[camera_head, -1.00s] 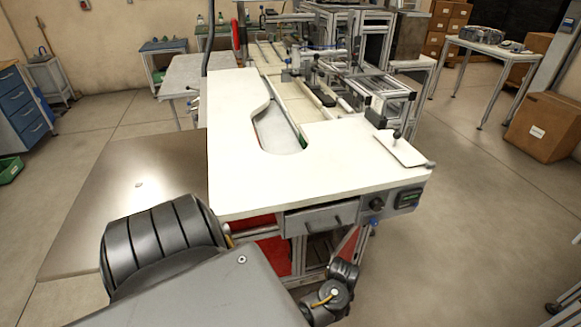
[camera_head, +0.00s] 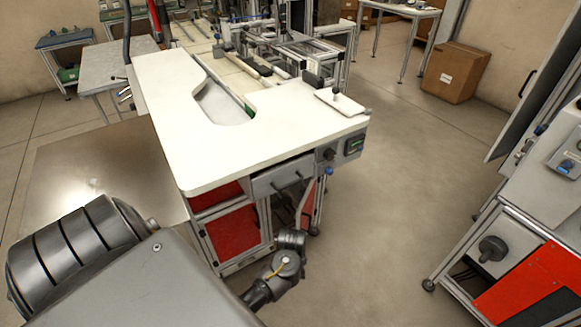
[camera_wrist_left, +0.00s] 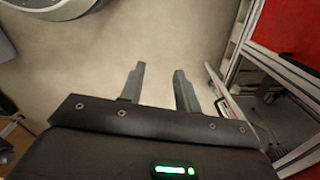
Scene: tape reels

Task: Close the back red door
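Under the white-topped workstation, a red panel (camera_head: 235,232) in an aluminium frame faces me in the head view. A second, narrow red panel (camera_head: 309,205) stands at an angle near the table's right corner, apparently a door standing open. Which is the back red door I cannot tell for sure. In the left wrist view, a red panel (camera_wrist_left: 285,25) fills the upper right corner beside a metal frame. My left gripper (camera_wrist_left: 158,75) is open and empty over the floor, left of that frame. In the head view an arm joint shows near the cabinet, its fingers hidden. My right gripper is out of view.
The white tabletop (camera_head: 225,130) overhangs the cabinet, with a grey drawer (camera_head: 283,176) under its edge. Another workstation with a red panel (camera_head: 535,285) stands at the right. Open floor (camera_head: 400,190) lies between them. A cardboard box (camera_head: 455,72) sits farther back.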

